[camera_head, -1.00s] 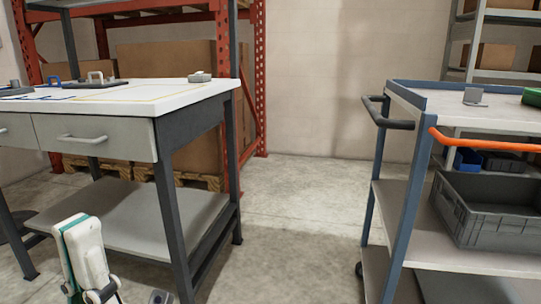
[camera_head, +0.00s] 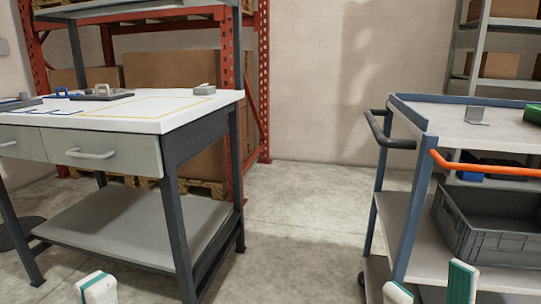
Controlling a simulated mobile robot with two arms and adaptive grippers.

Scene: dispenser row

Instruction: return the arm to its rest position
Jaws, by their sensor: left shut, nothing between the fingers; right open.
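Part of my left arm (camera_head: 97,288), white with a teal edge, shows at the bottom left, in front of the workbench. White and teal parts of my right arm (camera_head: 462,281) show at the bottom right, in front of the cart. Neither arm part shown holds anything.
A white-topped workbench (camera_head: 140,118) with drawers and a lower shelf stands left. A blue-framed cart (camera_head: 420,110) stands right, with a grey crate (camera_head: 485,225) on its middle shelf and an orange handle (camera_head: 490,168). Clear floor (camera_head: 300,215) lies between them.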

